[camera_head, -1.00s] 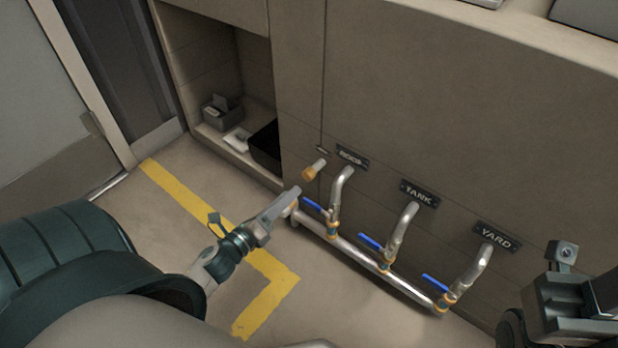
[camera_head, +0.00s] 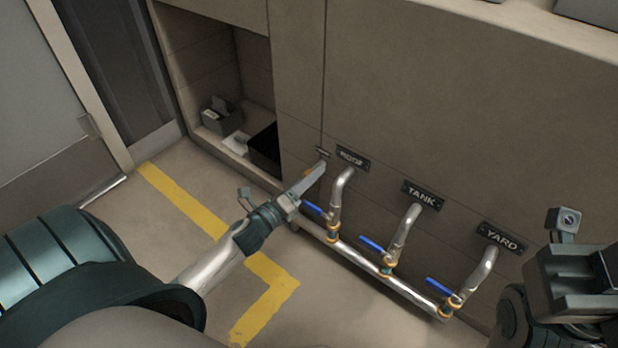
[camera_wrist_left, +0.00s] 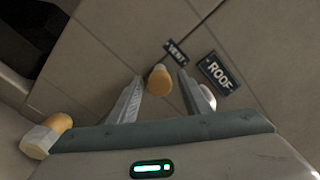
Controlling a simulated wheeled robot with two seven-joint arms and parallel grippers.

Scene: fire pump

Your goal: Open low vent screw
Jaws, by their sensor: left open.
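The vent screw (camera_wrist_left: 159,78) is a yellow-brass, rounded knob on the wall, below a small dark VENT label (camera_wrist_left: 176,52). In the head view only a bit of its brass (camera_head: 307,173) shows beside my finger. My left gripper (camera_wrist_left: 160,84) is open, with one finger on each side of the knob in the left wrist view. I cannot tell whether the fingers touch it. In the head view my left gripper (camera_head: 318,168) reaches the wall just left of the ROOF label (camera_head: 352,158). Part of my right arm shows at the lower right; its fingertips are not visible.
Three silver pipes with blue valve levers, below ROOF, TANK (camera_head: 420,195) and YARD (camera_head: 501,238) labels, join a low horizontal pipe (camera_head: 355,258) close right of my left gripper. An open recess (camera_head: 225,90) with boxes is at left. The yellow-marked floor is clear.

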